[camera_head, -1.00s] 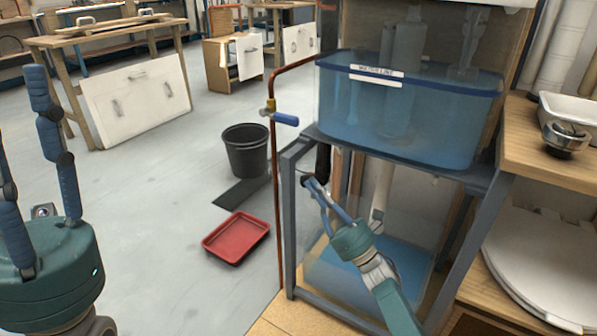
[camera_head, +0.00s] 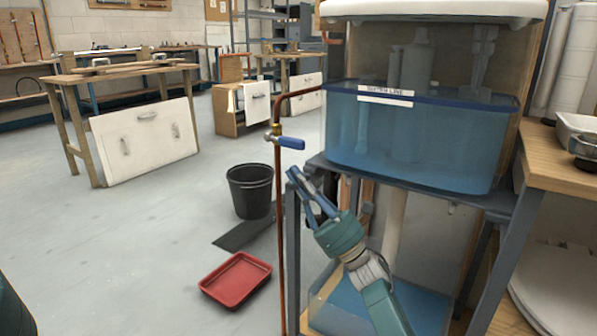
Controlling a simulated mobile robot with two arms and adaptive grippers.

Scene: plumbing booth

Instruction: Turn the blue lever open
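The blue lever (camera_head: 291,143) sits on a brass valve (camera_head: 274,133) on the upright copper pipe (camera_head: 279,215), left of the water tank. The lever points sideways to the right, roughly level, across the pipe. My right gripper (camera_head: 299,176) comes up from the lower right. Its blue fingers look spread, with nothing between them, and their tips are a little below the lever, apart from it in the picture. Only a teal sliver of my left arm's end shows at the lower left edge; its fingers are out of the picture.
The blue water tank (camera_head: 420,135) stands on a grey frame (camera_head: 488,270) right beside the pipe. A black bucket (camera_head: 250,190) and a red tray (camera_head: 236,280) are on the floor to the left. A wooden shelf (camera_head: 550,160) stands at the right. Open floor lies left.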

